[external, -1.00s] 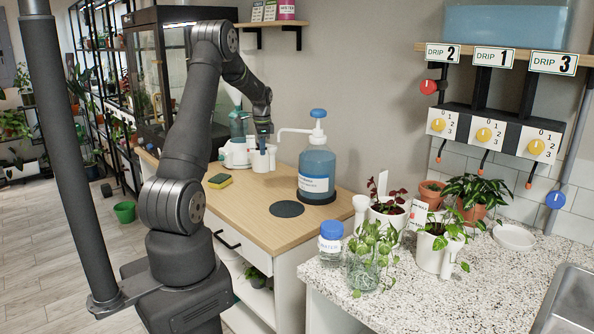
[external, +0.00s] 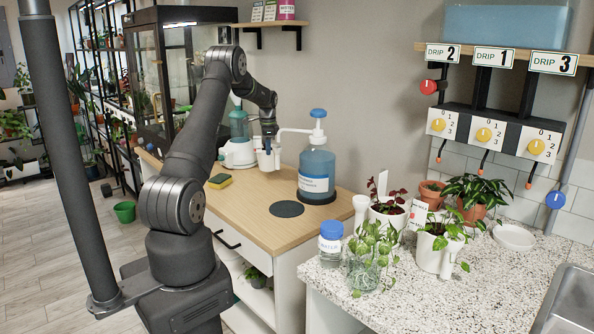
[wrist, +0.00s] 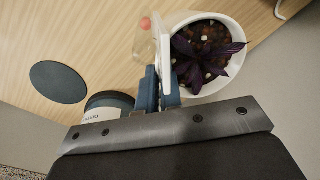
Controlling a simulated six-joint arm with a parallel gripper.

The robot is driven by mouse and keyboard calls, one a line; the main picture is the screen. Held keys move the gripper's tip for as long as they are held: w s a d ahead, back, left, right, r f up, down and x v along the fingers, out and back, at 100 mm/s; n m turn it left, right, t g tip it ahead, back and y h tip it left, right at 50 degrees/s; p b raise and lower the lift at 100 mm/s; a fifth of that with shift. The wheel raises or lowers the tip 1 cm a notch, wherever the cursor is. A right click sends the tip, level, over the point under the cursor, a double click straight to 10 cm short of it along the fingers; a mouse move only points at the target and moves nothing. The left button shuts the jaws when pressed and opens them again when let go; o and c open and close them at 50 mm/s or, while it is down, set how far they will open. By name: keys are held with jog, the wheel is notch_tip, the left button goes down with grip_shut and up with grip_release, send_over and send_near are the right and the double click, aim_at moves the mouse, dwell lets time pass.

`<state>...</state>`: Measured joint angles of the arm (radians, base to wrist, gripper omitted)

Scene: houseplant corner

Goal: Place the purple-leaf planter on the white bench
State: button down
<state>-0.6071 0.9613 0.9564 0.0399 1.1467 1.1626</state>
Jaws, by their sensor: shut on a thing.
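The purple-leaf planter is a white pot (wrist: 236,66) with dark purple leaves (wrist: 205,55) in the wrist view. In the external view the small white pot (external: 268,158) is below my gripper (external: 268,132), over the wooden top. My gripper's blue fingers (wrist: 160,88) are shut on a white upright part at the pot's side. I cannot tell whether the pot's base touches the wood. The pale speckled counter (external: 450,300), on a white cabinet at the right, is the whitest bench surface in view.
A blue pump bottle (external: 316,172) stands right of the planter; a dark round mat (external: 287,209) is in front of it.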

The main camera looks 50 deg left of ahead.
aim_at(268, 157)
jog(key=shift+f, duration=1.9)
jog(key=c, duration=1.6)
grip_release()
jog(key=shift+f, duration=0.15)
notch_tip(268, 157, up, 12)
jog(key=d, duration=0.1)
jog(key=shift+s, duration=0.25)
jog(key=f, duration=0.7)
jog(key=a+f, duration=0.1)
jog(key=f, duration=0.3)
jog(key=shift+w+f, duration=0.25)
jog(key=shift+w, duration=0.05)
jog(key=shift+r, duration=1.55)
